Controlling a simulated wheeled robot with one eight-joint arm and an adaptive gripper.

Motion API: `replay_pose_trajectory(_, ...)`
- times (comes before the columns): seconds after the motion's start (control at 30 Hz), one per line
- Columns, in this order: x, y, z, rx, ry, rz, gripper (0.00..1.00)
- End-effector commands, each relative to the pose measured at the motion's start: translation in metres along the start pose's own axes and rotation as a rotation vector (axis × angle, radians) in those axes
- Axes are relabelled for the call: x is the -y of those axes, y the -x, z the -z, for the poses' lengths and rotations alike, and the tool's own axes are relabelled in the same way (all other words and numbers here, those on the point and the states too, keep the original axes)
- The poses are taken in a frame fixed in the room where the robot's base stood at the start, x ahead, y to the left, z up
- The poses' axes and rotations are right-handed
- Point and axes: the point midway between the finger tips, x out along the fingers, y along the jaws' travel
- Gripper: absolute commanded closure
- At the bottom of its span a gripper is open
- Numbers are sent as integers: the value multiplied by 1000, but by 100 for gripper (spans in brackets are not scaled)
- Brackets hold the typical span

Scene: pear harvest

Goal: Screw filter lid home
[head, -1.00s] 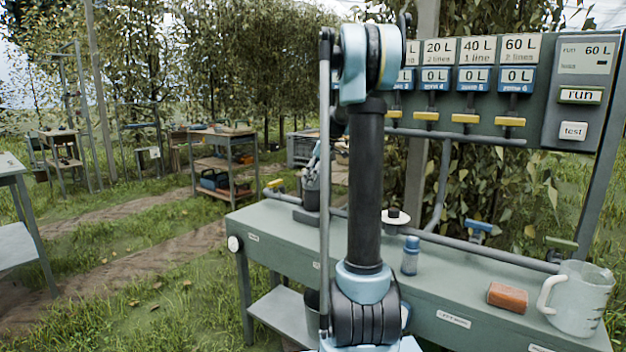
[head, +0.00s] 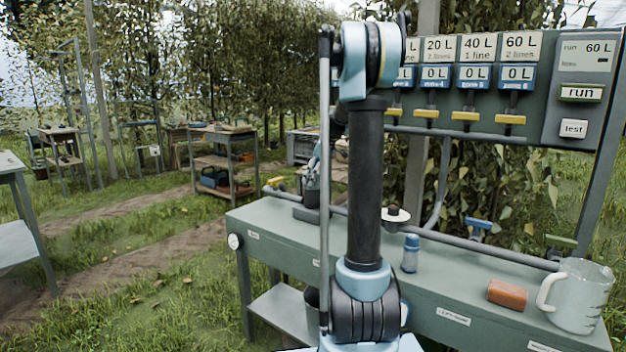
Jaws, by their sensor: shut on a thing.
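My gripper (head: 314,166) shows only in part, behind my own arm, at the far left part of the green bench. It is shut on the filter lid, at the top of a dark upright cylinder (head: 312,190) that looks like the filter housing. The lid itself is hidden by the fingers and my arm. How far the lid is seated cannot be told. The cylinder stands by a grey pipe along the bench's back edge.
A white disc with a black knob (head: 396,218), a blue bottle (head: 411,252), an orange block (head: 507,294) and a clear jug (head: 577,297) stand on the bench (head: 455,290). A control panel (head: 573,98) rises behind.

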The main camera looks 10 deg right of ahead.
Motion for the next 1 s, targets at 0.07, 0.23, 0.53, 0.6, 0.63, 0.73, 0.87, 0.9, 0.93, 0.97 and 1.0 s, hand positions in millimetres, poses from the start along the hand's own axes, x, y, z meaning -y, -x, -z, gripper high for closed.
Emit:
replay_pose_trajectory(0.07,0,-1,0,0,0,0,61)
replay_pose_trajectory(0.23,0,-3,-1,0,0,0,61)
replay_pose_trajectory(0.53,0,-6,-2,0,0,0,61)
replay_pose_trajectory(0.6,0,-6,-2,0,0,0,61)
replay_pose_trajectory(0.63,0,-6,-2,0,0,0,61)
replay_pose_trajectory(0.73,0,-6,-2,0,0,0,61)
replay_pose_trajectory(0.87,0,-6,-2,0,0,0,61)
replay_pose_trajectory(0.9,0,-6,-3,0,0,0,61)
replay_pose_trajectory(0.93,0,-7,-3,0,0,0,61)
replay_pose_trajectory(0.97,0,-7,-3,0,0,0,61)
replay_pose_trajectory(1.0,0,-7,-3,0,0,0,61)
